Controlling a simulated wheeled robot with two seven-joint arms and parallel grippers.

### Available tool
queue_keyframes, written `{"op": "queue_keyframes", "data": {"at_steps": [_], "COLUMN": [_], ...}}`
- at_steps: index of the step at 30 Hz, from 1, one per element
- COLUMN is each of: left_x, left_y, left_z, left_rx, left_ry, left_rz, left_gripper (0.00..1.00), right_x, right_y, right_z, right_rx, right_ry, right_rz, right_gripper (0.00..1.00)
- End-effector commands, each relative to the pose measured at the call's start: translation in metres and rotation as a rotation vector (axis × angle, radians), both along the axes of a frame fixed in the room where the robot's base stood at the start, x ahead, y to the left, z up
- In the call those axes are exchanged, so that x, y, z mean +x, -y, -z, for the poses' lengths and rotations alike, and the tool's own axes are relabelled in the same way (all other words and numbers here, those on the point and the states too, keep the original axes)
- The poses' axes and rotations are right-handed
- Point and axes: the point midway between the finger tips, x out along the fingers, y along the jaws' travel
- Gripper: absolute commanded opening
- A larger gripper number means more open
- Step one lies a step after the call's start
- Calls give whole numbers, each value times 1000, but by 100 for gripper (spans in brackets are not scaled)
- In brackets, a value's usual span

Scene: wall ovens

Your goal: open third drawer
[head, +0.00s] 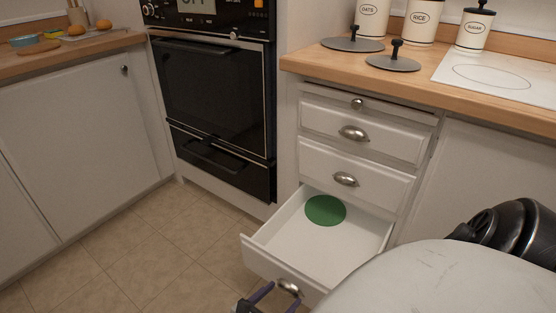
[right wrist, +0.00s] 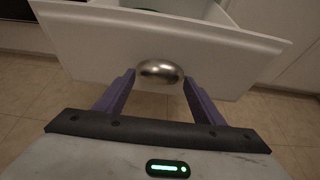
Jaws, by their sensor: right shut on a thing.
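The third drawer (head: 318,252), white with a silver cup handle (head: 290,287), is pulled well out below two shut drawers. A flat green disc (head: 325,210) lies inside it towards the back. My right gripper (head: 277,290), with purple fingers, is shut on this handle at the drawer's front. In the right wrist view the handle (right wrist: 160,71) sits between the fingertips, against the white drawer front (right wrist: 90,50). My left gripper is not in view.
The upper drawer (head: 325,128) and second drawer (head: 318,172) are shut. A black oven (head: 215,95) stands to the left. The wooden counter (head: 420,85) carries canisters and two grey discs with knobs. The tiled floor (head: 140,245) on the left is clear.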

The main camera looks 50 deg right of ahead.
Motion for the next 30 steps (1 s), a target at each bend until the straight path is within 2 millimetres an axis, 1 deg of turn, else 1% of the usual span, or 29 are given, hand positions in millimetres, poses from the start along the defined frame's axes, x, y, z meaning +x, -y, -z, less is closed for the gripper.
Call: {"op": "queue_keyframes", "data": {"at_steps": [7,8,9,11,19,22,26,30], "left_x": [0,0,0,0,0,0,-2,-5], "left_y": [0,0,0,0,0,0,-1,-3], "left_z": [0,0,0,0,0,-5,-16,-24], "left_rx": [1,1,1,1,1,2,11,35], "left_ry": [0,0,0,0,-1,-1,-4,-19], "left_rz": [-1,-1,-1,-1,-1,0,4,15], "left_gripper": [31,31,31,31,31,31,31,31], "right_x": [-1,-1,-1,-1,0,0,0,0], "right_y": [0,0,0,0,0,0,0,0], "right_z": [1,1,1,1,0,-5,-24,-52], "right_rx": [2,2,2,1,1,1,1,0], "right_ry": [2,2,1,2,1,1,1,2], "right_rz": [5,5,5,4,0,0,0,1], "right_gripper": [22,64,71,81,81,81,81,81]}}
